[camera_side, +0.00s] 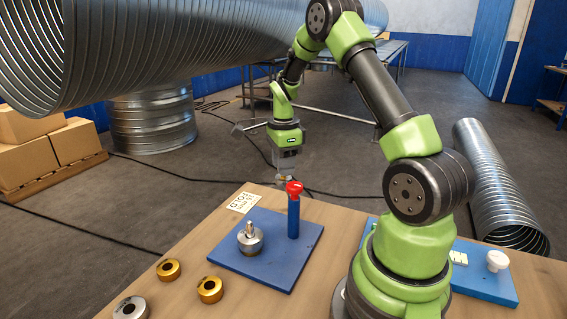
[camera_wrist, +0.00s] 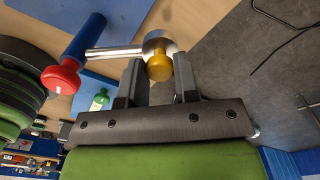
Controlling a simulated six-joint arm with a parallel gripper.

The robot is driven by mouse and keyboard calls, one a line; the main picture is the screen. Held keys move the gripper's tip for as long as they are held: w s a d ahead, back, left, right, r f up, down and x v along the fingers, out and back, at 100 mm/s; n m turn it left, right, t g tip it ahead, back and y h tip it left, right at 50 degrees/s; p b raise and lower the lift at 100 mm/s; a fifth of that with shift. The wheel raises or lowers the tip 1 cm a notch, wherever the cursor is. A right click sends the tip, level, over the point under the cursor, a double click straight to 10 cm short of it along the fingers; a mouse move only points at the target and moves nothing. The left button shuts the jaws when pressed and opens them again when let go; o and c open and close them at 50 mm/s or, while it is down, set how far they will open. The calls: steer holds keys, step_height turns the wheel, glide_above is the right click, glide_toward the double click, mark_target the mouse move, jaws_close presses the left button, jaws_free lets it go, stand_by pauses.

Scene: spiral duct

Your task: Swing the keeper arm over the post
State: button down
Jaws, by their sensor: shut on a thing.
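The keeper arm (camera_wrist: 115,52) is a metal rod running out from a blue upright (camera_wrist: 84,36) with a red knob (camera_wrist: 63,80). Its far end has a silver round head and a gold knob (camera_wrist: 159,68). My gripper (camera_wrist: 159,75) is shut on the gold knob, one finger on each side. In the side view, my gripper (camera_side: 282,179) is beyond the blue upright (camera_side: 294,218), past the back edge of the blue board (camera_side: 268,277). The metal post (camera_side: 250,237) with a thin pin stands on the board, left of the upright, with nothing over it.
Gold rings (camera_side: 168,269) and a silver ring (camera_side: 130,308) lie on the wooden table (camera_side: 185,300) at front left. A printed label (camera_side: 244,202) lies behind the board. Another blue plate with a white knob (camera_side: 497,261) is at right. A large spiral duct (camera_side: 180,45) runs behind.

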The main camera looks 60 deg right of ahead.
steer(key=a+n, duration=0.4)
steer(key=n, duration=0.2)
steer(key=w+a+n, duration=0.1)
steer(key=a+n, duration=0.8)
steer(key=n, duration=0.2)
steer(key=shift+w+a+r+n, duration=0.1)
steer(key=shift+w+a+n, duration=0.2)
steer(key=shift+w+a, duration=0.1)
steer(key=shift+s+a+n, duration=0.65)
steer(key=shift+a+n, duration=0.05)
steer(key=shift+n, duration=0.5)
steer(key=c, duration=0.8)
jaws_free()
steer(key=shift+c, duration=0.2)
